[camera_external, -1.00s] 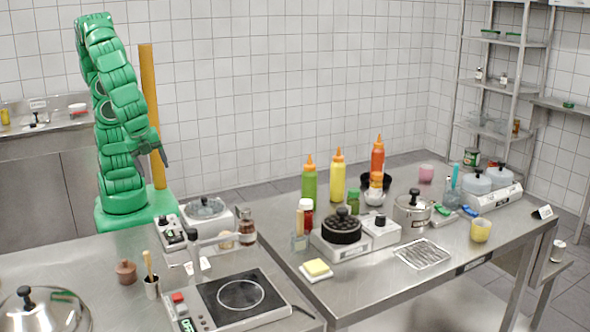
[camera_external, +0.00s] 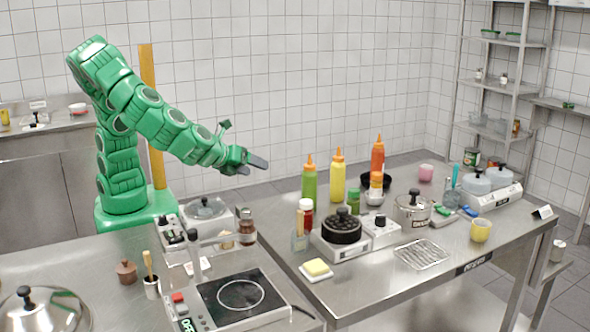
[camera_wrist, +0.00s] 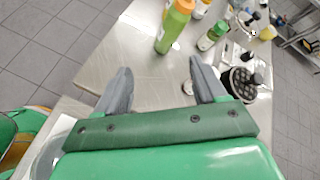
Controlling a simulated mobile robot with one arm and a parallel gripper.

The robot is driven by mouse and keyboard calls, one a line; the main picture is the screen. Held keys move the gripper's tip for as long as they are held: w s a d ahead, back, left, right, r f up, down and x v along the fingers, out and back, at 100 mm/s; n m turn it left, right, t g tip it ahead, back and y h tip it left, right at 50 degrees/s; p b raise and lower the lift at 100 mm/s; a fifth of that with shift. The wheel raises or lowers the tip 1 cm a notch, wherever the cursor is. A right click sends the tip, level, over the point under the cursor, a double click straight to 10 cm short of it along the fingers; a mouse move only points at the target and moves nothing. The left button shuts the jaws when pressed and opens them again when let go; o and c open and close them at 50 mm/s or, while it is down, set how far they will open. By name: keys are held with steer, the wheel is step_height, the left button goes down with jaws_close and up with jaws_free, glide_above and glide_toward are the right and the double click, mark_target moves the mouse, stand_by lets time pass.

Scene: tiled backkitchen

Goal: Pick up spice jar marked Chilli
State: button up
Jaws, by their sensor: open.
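I cannot read a Chilli label on any jar. A small jar with red contents and a white lid (camera_external: 306,213) stands on the right-hand table, left of the round black-topped unit. A jar with a green lid (camera_external: 353,202) stands behind that unit; it also shows in the wrist view (camera_wrist: 211,37). A brown jar with a dark lid (camera_external: 246,229) stands on the near left counter. My gripper (camera_external: 255,164) is open and empty, raised in the air left of the squeeze bottles. In the wrist view its fingers (camera_wrist: 160,68) are spread above the table's edge.
Green (camera_external: 309,182), yellow (camera_external: 338,178) and orange (camera_external: 377,158) squeeze bottles stand upright at the table's back. The black-topped unit (camera_external: 341,231), a steel pot (camera_external: 411,208) and a wire rack (camera_external: 422,254) crowd the middle.

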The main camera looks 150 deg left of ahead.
mark_target(311, 206)
steer(key=shift+w+a+f+m+t+y, duration=0.35)
steer(key=shift+w+a+f+m, duration=1.1)
steer(key=shift+w+a+f, duration=0.4)
steer(key=shift+w+a+f+m+t+y, duration=0.25)
steer(key=shift+w+a+f+m+t, duration=0.15)
steer(key=shift+w+a+f+m, duration=1.4)
steer(key=shift+w+a+f+m+t+y, duration=0.35)
steer(key=shift+w+a+f+m, duration=0.95)
steer(key=shift+w+a, duration=0.85)
steer(key=shift+s+n+x, duration=0.2)
steer(key=shift+n+x, duration=0.05)
steer(key=shift+x, duration=0.8)
steer(key=c, duration=1.1)
steer(key=shift+c, duration=0.2)
